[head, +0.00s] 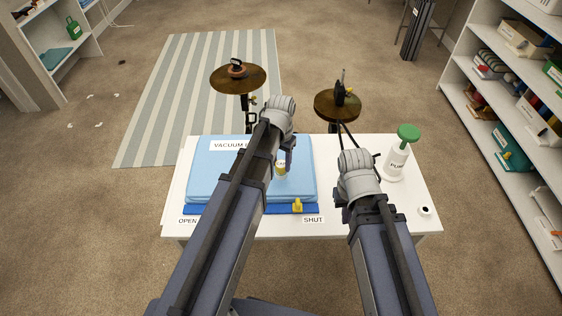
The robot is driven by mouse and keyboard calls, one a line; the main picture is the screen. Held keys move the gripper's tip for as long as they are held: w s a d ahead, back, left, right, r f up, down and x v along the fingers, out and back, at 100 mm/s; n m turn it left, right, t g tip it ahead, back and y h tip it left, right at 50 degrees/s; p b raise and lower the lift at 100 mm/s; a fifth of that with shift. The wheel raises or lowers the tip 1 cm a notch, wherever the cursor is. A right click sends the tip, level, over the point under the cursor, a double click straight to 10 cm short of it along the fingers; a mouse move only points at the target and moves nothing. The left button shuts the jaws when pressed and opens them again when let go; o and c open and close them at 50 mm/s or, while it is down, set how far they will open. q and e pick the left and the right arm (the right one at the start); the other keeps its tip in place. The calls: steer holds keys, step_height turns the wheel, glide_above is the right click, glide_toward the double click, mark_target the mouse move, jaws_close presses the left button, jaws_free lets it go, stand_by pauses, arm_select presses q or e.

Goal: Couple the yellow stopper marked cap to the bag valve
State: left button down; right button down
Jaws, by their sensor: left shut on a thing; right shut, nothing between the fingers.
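A light blue vacuum bag (215,170) lies on the white table, partly covered by my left arm. My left gripper (286,165) points down over the right part of the bag. It is shut on the yellow stopper (281,170), which has a white label. I cannot tell whether the stopper touches the bag. The bag valve cannot be made out. My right gripper (341,207) is shut and empty, low over the table to the right of the bag, partly hidden by its own arm.
A yellow slider (298,205) sits on the blue bar near the SHUT label (313,219). A white pump (396,162) with a green top and a small white ring (424,211) stand on the right of the table (400,205). Two brown round stands are behind; shelves flank the room.

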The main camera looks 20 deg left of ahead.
mark_target(281, 164)
arm_select(q)
steer(key=shift+f+b, duration=0.3)
steer(key=shift+f, duration=0.1)
steer(key=shift+c, duration=1.4)
jaws_free()
steer(key=shift+r, duration=0.1)
steer(key=shift+r, duration=0.1)
step_height(281, 164, up, 8)
steer(key=p, duration=0.8)
steer(key=shift+f, duration=0.2)
steer(key=s+d+y, duration=0.1)
steer(key=s+d, duration=0.9)
steer(key=s, duration=0.4)
steer(key=shift+s+d+m, duration=0.15)
steer(key=shift+d+m, duration=0.1)
steer(key=shift+m, duration=0.15)
